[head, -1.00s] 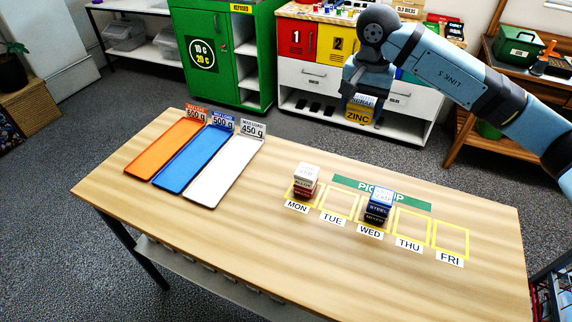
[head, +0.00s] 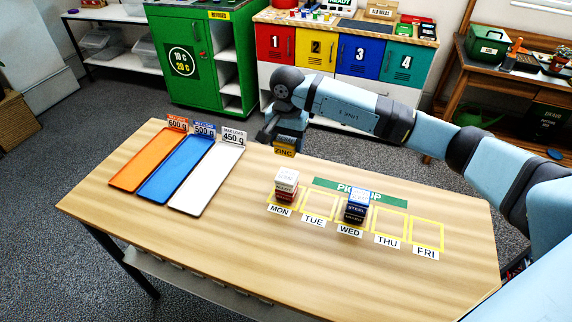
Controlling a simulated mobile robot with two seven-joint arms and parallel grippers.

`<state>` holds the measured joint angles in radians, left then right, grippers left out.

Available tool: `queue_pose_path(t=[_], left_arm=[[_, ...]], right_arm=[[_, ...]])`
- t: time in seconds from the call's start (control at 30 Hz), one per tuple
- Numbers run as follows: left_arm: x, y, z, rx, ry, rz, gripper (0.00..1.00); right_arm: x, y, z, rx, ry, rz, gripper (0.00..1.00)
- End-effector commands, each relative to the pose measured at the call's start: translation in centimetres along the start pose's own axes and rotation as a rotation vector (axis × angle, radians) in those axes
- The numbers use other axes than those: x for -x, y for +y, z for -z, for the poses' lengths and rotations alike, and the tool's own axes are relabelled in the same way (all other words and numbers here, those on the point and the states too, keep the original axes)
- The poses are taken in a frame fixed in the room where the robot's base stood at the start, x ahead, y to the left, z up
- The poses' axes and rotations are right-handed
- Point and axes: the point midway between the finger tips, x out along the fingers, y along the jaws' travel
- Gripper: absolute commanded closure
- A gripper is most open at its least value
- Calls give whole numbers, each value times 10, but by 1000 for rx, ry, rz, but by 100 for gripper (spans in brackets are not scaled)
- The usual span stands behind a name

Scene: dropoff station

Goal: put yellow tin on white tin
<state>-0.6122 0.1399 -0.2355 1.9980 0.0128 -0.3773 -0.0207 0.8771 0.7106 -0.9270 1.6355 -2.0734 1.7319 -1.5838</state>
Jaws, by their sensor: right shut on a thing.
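The yellow tin (head: 284,152), marked ZINC, is held in my right gripper (head: 285,143), which is shut on it above the table's back edge. The white tin (head: 287,175) sits on top of a red tin (head: 285,194) in the MON square, below the held yellow tin in the picture. The yellow tin is apart from the white tin. My left gripper does not show in the head view.
A stack of a white-and-blue tin (head: 358,196) over a dark tin (head: 352,216) stands in the WED square. The TUE, THU and FRI squares are empty. Orange (head: 147,160), blue (head: 176,169) and white (head: 207,178) trays lie empty at the left.

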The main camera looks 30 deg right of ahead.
Motion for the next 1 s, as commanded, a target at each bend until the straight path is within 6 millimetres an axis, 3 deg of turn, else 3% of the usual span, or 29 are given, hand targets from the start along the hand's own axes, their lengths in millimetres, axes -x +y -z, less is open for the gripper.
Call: queue_pose_path(t=[0.1, 0.2, 0.43, 0.63, 1.0], left_arm=[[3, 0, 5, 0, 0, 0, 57], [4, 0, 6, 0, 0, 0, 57], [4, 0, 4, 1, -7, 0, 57], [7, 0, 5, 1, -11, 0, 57], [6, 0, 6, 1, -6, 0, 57]], right_arm=[[-27, 0, -1, -1, -3, -1, 67], [-42, 0, -1, 0, -1, 0, 67], [-58, 0, 0, 0, -1, 1, 67], [-88, 0, -1, -1, -2, 0, 67], [-96, 0, 0, 1, 1, 2, 67]])
